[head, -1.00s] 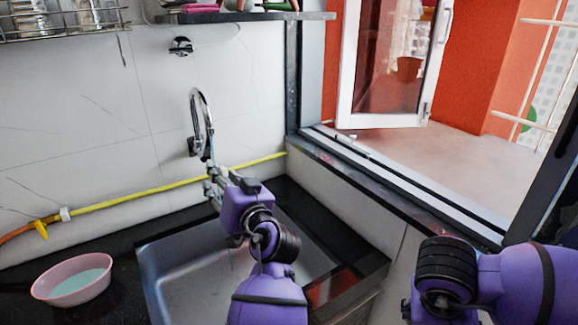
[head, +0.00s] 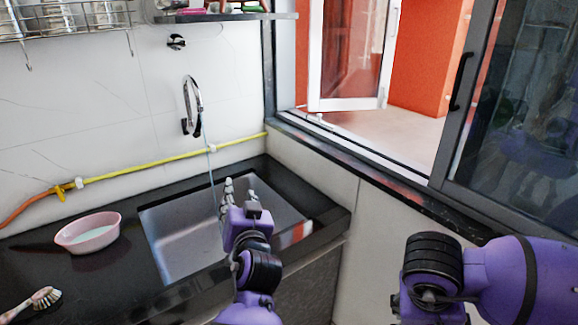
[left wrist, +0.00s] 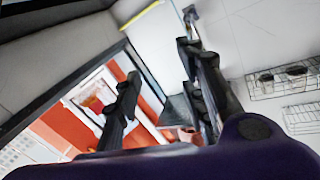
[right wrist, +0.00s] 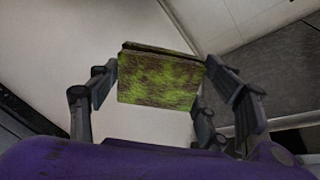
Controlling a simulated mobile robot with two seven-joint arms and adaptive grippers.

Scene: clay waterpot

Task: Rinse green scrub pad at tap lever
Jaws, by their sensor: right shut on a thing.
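The curved metal tap (head: 194,103) is on the tiled wall above the sink (head: 180,240). A thin stream of water (head: 211,172) falls from its spout towards the basin. I cannot make out the tap lever. My left gripper (head: 238,185) is over the sink, beside the stream; its fingers are spread and empty in the left wrist view (left wrist: 160,95). The green scrub pad (right wrist: 160,80), mottled dark and yellow-green, is between the fingers of my right gripper (right wrist: 160,88), which is shut on it. The right gripper and pad are outside the head view.
A pink bowl (head: 88,231) with pale liquid stands on the black counter left of the sink. A brush (head: 40,300) lies near the front left. A yellow pipe (head: 160,163) runs along the wall. An open window is at the right, with a dark sill (head: 380,185).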

